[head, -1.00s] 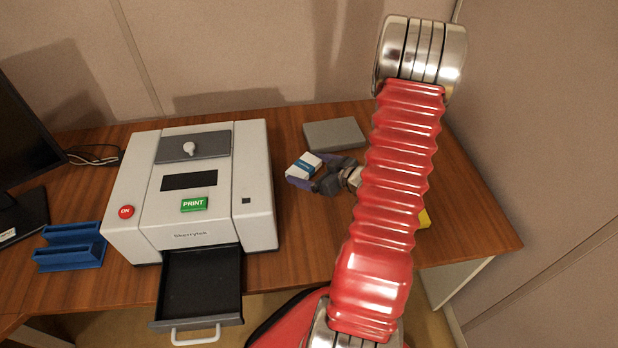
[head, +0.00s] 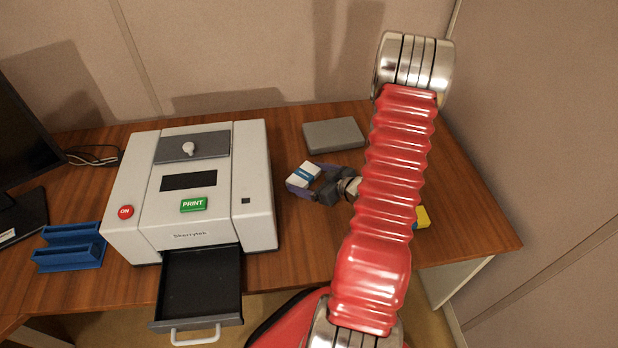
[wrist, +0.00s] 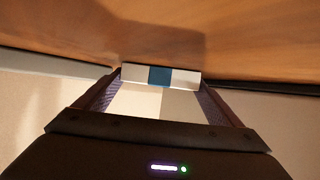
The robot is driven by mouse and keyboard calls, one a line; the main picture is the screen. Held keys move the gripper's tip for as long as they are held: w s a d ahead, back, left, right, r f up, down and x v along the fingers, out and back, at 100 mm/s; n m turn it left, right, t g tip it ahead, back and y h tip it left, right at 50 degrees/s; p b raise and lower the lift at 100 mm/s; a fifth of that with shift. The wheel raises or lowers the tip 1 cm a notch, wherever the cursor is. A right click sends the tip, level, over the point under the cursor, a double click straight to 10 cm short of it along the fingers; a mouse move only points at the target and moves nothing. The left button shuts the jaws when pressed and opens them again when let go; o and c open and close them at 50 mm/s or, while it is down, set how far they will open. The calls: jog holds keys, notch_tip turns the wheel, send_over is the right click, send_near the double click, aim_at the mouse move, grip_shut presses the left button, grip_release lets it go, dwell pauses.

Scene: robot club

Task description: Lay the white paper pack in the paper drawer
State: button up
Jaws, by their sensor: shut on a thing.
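The white paper pack (head: 304,173) with a blue band is between the fingers of my gripper (head: 305,180), to the right of the printer. My gripper is shut on it. In the wrist view the pack (wrist: 133,75) spans the gap between the two fingertips (wrist: 160,80), its blue band in the middle. The paper drawer (head: 201,288) is pulled out at the front of the printer (head: 258,180). It is a dark, empty tray with a white handle (head: 195,336). The pack is apart from the drawer, behind it and to its right.
A grey box (head: 334,134) lies behind my gripper. A yellow and blue thing (head: 422,217) is partly hidden by my arm. A blue holder (head: 70,248) and a monitor (head: 25,130) stand left of the printer. The desk (head: 300,245) is clear between drawer and arm.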

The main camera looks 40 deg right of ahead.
jog(key=shift+f, duration=0.1)
jog(key=o, duration=0.9)
jog(key=shift+o, duration=0.2)
jog(key=shift+s+d+r, duration=0.1)
jog(key=shift+s+r, duration=0.25)
jog(key=shift+s, duration=0.15)
jog(key=v, duration=1.1)
jog(key=shift+w, duration=0.1)
